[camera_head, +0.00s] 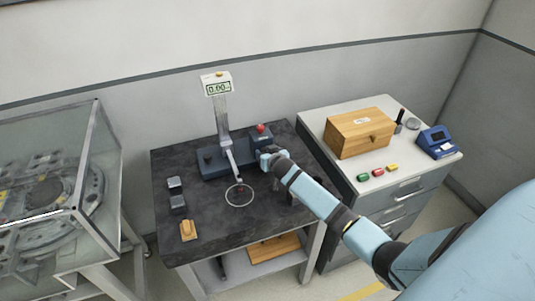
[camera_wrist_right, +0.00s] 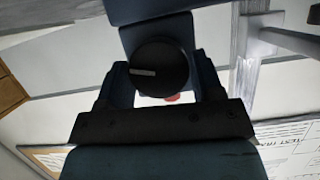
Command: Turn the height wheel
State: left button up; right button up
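The height gauge stands at the back of the dark table, with a blue-grey base (camera_head: 215,166), an upright column (camera_head: 222,122) and a display (camera_head: 217,85) reading about 0.00. The height wheel, a black round knob with a pale line mark (camera_wrist_right: 160,68), fills the middle of the right wrist view. My right gripper (camera_head: 268,156) is at the right end of the gauge base. In the wrist view its fingers (camera_wrist_right: 163,84) stand open on either side of the wheel; a narrow gap seems to show on the right. In the head view the gripper hides the wheel. My left gripper is out of view.
A red knob (camera_head: 261,128) sits just behind my right gripper. A ring mark (camera_head: 239,195), grey blocks (camera_head: 176,193) and a tan piece (camera_head: 188,230) are on the table. A cabinet (camera_head: 330,113) with a wooden box (camera_head: 361,135) stands right; a glass-sided machine (camera_head: 70,165) stands left.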

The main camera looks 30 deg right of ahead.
jog(key=c, duration=0.5)
jog(key=shift+o, duration=0.2)
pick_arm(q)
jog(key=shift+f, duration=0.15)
